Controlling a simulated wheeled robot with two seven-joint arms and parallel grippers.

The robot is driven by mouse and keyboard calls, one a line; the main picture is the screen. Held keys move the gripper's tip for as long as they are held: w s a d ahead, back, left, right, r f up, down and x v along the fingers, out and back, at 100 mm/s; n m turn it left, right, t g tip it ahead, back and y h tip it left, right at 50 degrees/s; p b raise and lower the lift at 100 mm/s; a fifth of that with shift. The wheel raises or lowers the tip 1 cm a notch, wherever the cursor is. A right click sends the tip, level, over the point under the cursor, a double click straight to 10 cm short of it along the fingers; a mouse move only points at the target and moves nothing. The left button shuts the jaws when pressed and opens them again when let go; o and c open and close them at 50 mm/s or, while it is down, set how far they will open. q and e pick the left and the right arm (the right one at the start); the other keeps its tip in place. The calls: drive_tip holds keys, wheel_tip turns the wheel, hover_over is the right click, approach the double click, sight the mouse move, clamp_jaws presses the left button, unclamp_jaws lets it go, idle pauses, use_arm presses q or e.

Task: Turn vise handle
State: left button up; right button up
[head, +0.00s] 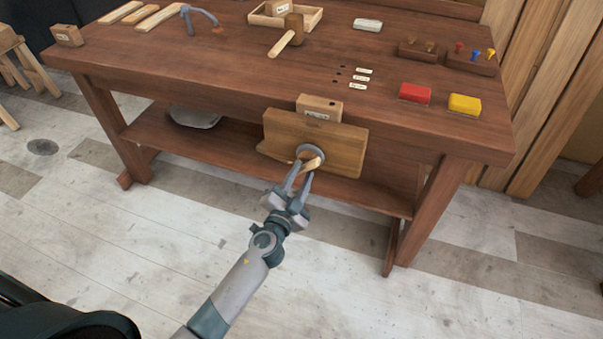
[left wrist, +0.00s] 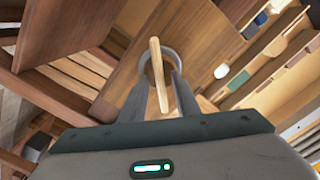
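The vise is on the bench front, with a wide wooden jaw (head: 345,150) and a round grey hub (head: 323,147). Its handle (head: 313,164) is a light wooden bar, set at a slant in the head view. In the left wrist view the handle (left wrist: 158,75) runs nearly upright in front of the grey hub. My left gripper (head: 302,176) is at the handle, fingers apart, one on each side of the bar. Whether either finger touches the bar is hard to tell. My right gripper is not in view.
A wooden block (head: 320,107) with a label sits above the jaw at the bench edge. The bench top (head: 230,65) holds a red block (head: 415,93), a yellow block (head: 464,104) and a mallet (head: 288,37). A lower shelf (head: 235,150) runs behind the vise. The floor in front is clear.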

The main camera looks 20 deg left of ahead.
use_arm(q)
drive_tip(key=shift+w, duration=0.15)
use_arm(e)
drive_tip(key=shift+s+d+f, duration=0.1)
use_arm(q)
clamp_jaws()
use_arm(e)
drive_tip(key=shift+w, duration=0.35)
